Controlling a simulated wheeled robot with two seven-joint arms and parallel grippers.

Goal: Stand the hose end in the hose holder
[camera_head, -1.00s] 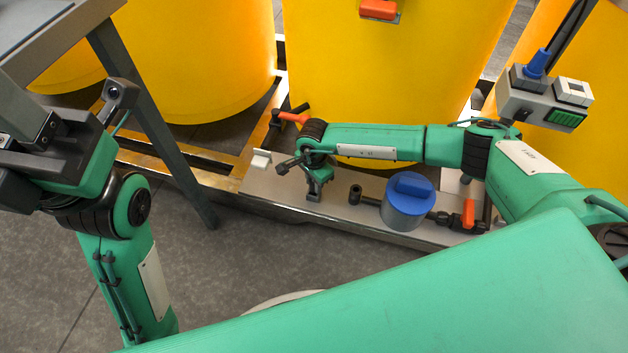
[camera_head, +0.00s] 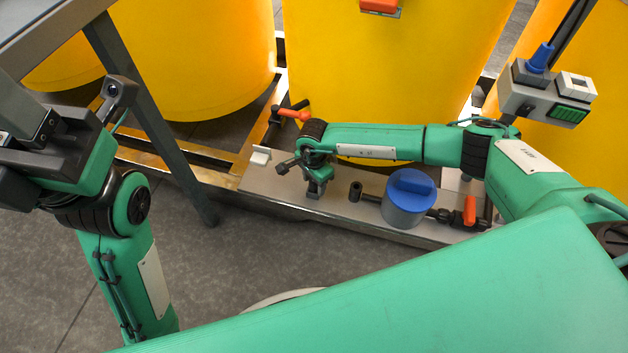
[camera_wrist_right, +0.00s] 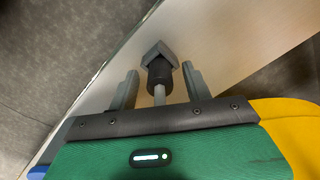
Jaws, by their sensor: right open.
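My right gripper (camera_head: 314,188) is low over the metal skid plate, partly hidden by its own wrist in the head view. In the right wrist view its two grey fingers (camera_wrist_right: 161,86) are apart. Between them is a fitting with a black collar (camera_wrist_right: 160,73), a pale thin stem and a grey hexagonal piece (camera_wrist_right: 155,52) at its far end. It looks like the hose end at its holder, but I cannot tell which part is which. Gaps show between fingers and collar. My left gripper (camera_head: 22,165) is at the left edge, partly cut off, away from the skid.
A blue-capped pump (camera_head: 410,197) and an orange-handled valve (camera_head: 470,210) stand on the skid plate (camera_head: 390,230), right of my gripper. Another orange handle (camera_head: 294,114) is behind it. Yellow tanks (camera_head: 400,70) close off the back. A table leg (camera_head: 150,120) stands left. Floor between is clear.

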